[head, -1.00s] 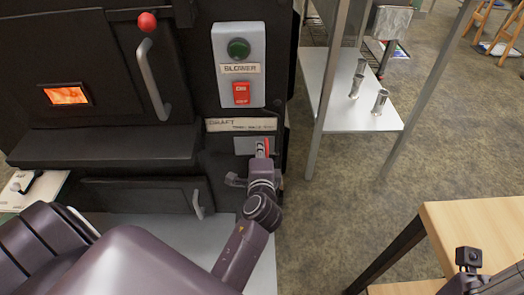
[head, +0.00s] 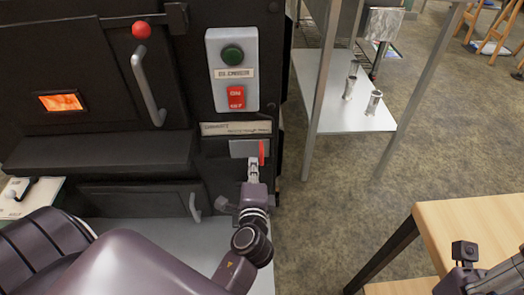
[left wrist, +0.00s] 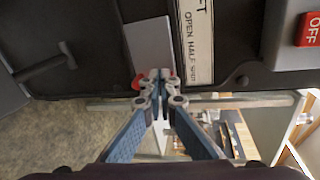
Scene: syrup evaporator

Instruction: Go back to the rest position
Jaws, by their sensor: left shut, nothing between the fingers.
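My left gripper (head: 254,165) is shut and empty at the front of the black evaporator, just below the grey draft plate (head: 239,149). A red draft handle (head: 262,152) stands upright at the plate's right end, right beside the fingertips. In the left wrist view the shut fingertips (left wrist: 158,76) overlap the red handle (left wrist: 137,82) and hide its middle; whether they touch it I cannot tell. The grey plate (left wrist: 147,45) lies behind. Part of my right arm shows at the lower right edge; its fingers are not visible.
Above the plate is the blower switch box (head: 233,68) with a green button and red switch. A door handle (head: 148,88) sticks out at left. A wooden table (head: 470,225) stands at lower right, a white shelf (head: 340,110) behind. Open floor lies between.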

